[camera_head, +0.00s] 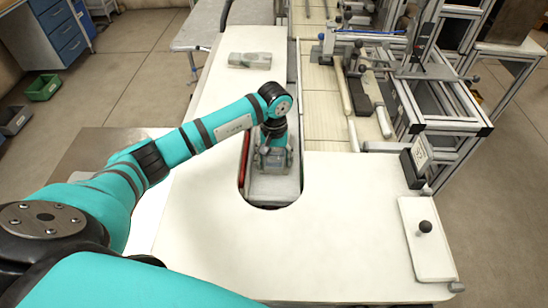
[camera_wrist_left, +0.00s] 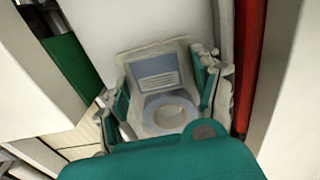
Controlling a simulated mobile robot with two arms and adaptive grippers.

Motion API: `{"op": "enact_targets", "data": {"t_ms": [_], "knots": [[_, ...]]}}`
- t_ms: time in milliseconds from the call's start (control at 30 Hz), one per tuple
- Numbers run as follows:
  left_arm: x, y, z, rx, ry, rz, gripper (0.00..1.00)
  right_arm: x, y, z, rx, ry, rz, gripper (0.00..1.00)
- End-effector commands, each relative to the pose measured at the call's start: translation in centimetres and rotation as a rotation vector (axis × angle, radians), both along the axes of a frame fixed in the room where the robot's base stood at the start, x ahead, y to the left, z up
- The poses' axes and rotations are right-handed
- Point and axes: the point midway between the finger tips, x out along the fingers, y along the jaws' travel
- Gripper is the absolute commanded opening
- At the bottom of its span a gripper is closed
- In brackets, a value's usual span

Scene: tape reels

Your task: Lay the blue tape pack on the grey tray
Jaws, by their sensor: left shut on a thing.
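My left gripper (camera_head: 273,158) reaches down into the recess between the white worktops. In the left wrist view its fingers (camera_wrist_left: 162,95) are shut on the sides of a clear pack (camera_wrist_left: 158,72) with a pale blue label and a blue-grey ring, which I take as the blue tape pack. A light grey surface (camera_head: 272,189) with raised sides, perhaps the grey tray, lies in the recess below the gripper. I cannot tell whether the pack touches it. My right gripper is not in view.
A flat grey-green object (camera_head: 250,61) lies on the far white worktop. The near white worktop (camera_head: 290,245) is bare. A red strip (camera_wrist_left: 248,65) runs along the recess. A metal frame (camera_head: 445,95) stands at right, and a small plate with a black knob (camera_head: 425,228) lies at the right edge.

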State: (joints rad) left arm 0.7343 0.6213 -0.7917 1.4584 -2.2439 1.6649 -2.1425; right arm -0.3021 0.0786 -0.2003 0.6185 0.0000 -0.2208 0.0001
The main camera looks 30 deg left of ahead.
Motion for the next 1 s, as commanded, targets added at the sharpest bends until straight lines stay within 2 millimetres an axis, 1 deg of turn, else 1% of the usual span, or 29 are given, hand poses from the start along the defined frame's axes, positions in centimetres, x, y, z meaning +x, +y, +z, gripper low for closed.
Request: {"op": "enact_targets", "data": {"t_ms": [67,100,167,400,500,567,667,1000], "knots": [[0.0,0.0,-0.3,0.0,-0.001,0.0,0.28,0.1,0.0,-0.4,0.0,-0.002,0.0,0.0],[0.0,0.0,-0.2,0.001,0.0,0.0,0.7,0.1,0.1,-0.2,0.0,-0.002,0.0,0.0],[0.0,0.0,-0.1,0.001,0.0,0.0,0.78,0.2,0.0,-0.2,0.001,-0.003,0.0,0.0],[0.0,0.0,-0.1,0.001,0.0,0.0,0.78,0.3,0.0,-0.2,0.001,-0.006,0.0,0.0],[0.0,0.0,0.2,0.0,0.0,0.0,0.78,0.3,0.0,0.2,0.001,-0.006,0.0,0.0],[0.1,0.0,0.6,0.001,-0.003,0.0,0.78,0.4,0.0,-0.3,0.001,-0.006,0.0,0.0],[0.1,0.1,2.0,0.002,-0.006,-0.001,0.78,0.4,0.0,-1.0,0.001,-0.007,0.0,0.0],[0.1,0.0,9.2,0.002,-0.006,0.0,0.78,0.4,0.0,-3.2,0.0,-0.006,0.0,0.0]]}}
